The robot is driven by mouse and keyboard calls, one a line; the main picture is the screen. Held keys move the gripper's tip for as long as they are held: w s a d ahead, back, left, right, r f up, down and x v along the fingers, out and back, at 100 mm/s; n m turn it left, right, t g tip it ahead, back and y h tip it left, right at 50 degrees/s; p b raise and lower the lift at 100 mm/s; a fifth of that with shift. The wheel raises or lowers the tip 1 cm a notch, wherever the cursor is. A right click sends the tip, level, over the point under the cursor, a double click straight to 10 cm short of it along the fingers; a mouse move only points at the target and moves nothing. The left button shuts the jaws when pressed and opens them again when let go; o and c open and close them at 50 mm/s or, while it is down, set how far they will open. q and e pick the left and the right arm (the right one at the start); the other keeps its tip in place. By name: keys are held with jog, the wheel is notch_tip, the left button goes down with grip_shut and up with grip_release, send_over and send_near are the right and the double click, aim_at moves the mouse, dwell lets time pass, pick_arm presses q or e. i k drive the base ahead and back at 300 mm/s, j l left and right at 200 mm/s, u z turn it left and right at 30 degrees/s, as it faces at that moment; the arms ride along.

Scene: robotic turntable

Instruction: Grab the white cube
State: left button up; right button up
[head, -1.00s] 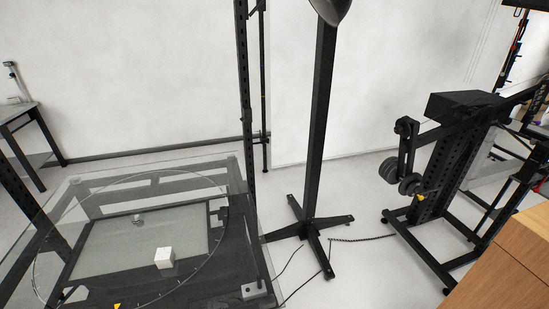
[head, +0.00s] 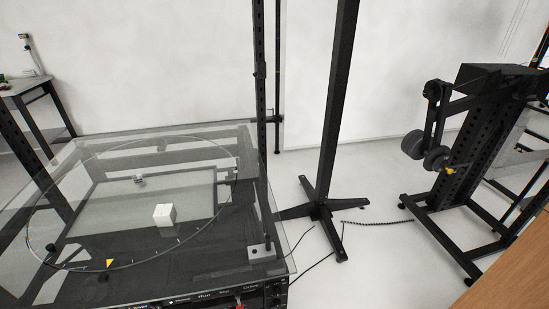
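The white cube (head: 164,215) sits on the glass-topped turntable table (head: 262,215) at the lower left of the head view. It stands inside the large thin circle marked on the glass, right of the circle's middle. All of its upper and front faces show, and nothing covers it. Neither of my grippers is in view.
A small grey object (head: 139,180) shows behind the cube. A yellow triangle marker (head: 109,264) lies at the circle's near edge. A black post with a cross-shaped foot (head: 321,212) and a black weight rack (head: 465,165) stand to the right. A wooden surface (head: 515,275) fills the lower right corner.

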aim_at(164, 215)
jog(key=k+j+z, duration=0.3)
jog(key=k+j, duration=0.45)
jog(key=j, duration=0.35)
jog(key=k+j+z, duration=0.35)
jog(key=k+j, duration=0.5)
jog(key=j, duration=0.1)
